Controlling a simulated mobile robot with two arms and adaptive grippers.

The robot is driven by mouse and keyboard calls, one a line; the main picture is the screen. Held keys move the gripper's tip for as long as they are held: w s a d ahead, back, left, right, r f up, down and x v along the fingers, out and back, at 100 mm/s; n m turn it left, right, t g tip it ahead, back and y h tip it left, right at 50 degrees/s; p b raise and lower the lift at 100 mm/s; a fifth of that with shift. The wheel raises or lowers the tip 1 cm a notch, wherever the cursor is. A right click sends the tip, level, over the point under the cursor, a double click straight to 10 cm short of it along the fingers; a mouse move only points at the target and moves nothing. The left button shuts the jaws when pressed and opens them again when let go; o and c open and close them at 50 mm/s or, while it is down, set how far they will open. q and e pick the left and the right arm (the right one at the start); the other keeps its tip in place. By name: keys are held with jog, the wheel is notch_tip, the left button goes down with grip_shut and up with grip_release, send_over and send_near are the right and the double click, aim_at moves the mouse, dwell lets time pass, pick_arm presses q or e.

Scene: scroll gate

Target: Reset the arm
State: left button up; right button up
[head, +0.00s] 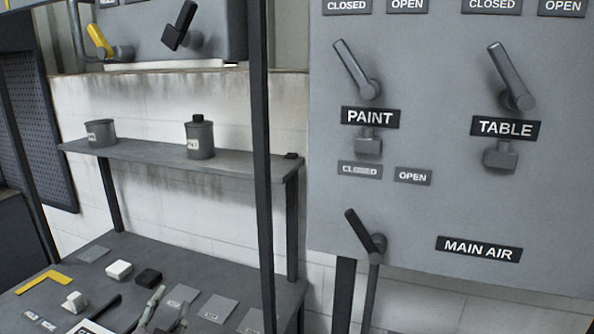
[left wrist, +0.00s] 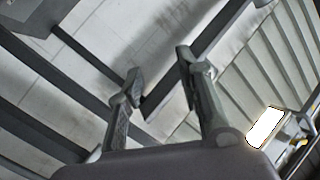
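My left gripper (head: 170,302) shows only in part at the bottom edge of the head view, in front of the workbench. In the left wrist view its two fingers (left wrist: 160,75) stand apart with nothing between them, so it is open and empty. Dark bars and a pale wall lie beyond the fingers. My right gripper is in neither view.
A grey panel (head: 430,205) with PAINT, TABLE and MAIN AIR levers fills the right side. A dark post (head: 262,150) stands left of it. A shelf (head: 235,168) holds two cans above the workbench (head: 130,258), which carries small blocks and plates.

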pick_arm(q)
jog(key=s+f+n+g, duration=0.1)
jog(key=s+f+g, duration=0.35)
jog(key=f, duration=0.35)
jog(key=s+f+n+g, duration=0.1)
jog(key=s+f+g, duration=0.2)
jog(key=s+f, duration=0.45)
jog(key=s+d+f+n+g+h, duration=0.1)
jog(key=s+f+g, duration=0.2)
jog(key=s+f, duration=0.3)
jog(key=s+d+f+g+h, duration=0.25)
jog(key=s+f, duration=0.25)
jog(key=s, duration=0.3)
notch_tip(320, 180, down, 23)
jog(key=g, duration=0.1)
jog(key=s+a+f+g, duration=0.1)
jog(key=s+a+f, duration=0.1)
jog(key=s+f, duration=0.7)
jog(key=s+a+f+y, duration=0.1)
jog(key=s+a+f, duration=0.1)
jog(key=s+f, duration=0.6)
jog(key=shift+s+f+g, duration=0.4)
jog(key=shift+f, duration=0.35)
